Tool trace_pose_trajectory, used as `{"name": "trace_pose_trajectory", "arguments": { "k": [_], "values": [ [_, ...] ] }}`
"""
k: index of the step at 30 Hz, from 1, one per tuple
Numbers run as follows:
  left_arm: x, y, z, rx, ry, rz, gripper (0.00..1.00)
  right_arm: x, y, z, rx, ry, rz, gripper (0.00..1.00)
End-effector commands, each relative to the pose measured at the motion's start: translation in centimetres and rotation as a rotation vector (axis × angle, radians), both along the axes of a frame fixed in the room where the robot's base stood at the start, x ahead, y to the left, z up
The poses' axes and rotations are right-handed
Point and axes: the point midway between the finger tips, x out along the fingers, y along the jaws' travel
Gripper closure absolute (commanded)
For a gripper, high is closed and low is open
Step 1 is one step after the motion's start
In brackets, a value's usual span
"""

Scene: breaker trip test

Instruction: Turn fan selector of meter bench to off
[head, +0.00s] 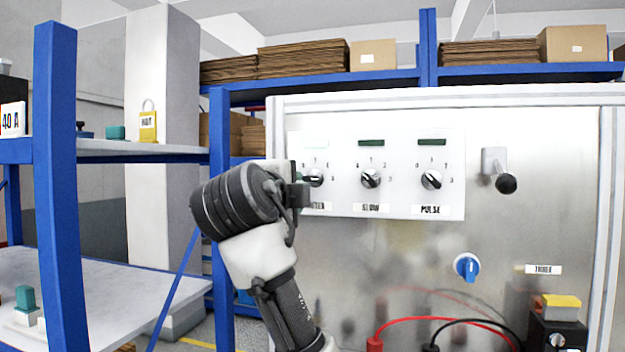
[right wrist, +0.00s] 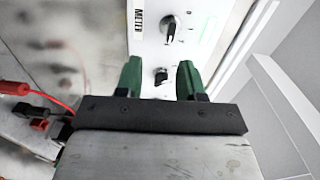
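The meter bench is a metal panel (head: 395,260) with a white plate (head: 400,205) bearing three dark rotary selectors. The left selector (head: 314,178) is partly behind my right gripper (head: 301,190); its label is half covered. The middle selector (head: 370,179) reads SLOW and the right one (head: 432,180) PULSE. No FAN label is readable. In the right wrist view my right gripper (right wrist: 160,74) is open with green fingers. A dark knob (right wrist: 161,77) shows between them; contact cannot be told. Another selector (right wrist: 170,30) sits beside a METER label (right wrist: 139,18). My left gripper is out of view.
A black-knobbed lever (head: 506,183), a blue knob (head: 467,267) and a box with a yellow top (head: 561,301) are at the right. Red (head: 420,321) and black cables hang below. A blue-framed shelf (head: 60,180) stands left.

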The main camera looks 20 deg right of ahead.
Motion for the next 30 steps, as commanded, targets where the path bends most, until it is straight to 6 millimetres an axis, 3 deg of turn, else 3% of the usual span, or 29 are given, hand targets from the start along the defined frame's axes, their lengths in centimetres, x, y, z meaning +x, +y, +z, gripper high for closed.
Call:
{"name": "trace_pose_trajectory", "arguments": {
  "k": [5,21,30],
  "values": [
    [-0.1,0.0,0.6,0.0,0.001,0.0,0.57,0.0,-0.2,1.7,0.021,-0.042,-0.015,0.62],
    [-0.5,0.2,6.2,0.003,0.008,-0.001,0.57,7.4,-5.3,1.8,0.018,-0.037,-0.014,0.62],
    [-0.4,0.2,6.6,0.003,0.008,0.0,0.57,8.5,-5.9,1.3,0.02,-0.038,-0.011,0.62]
  ]
}}
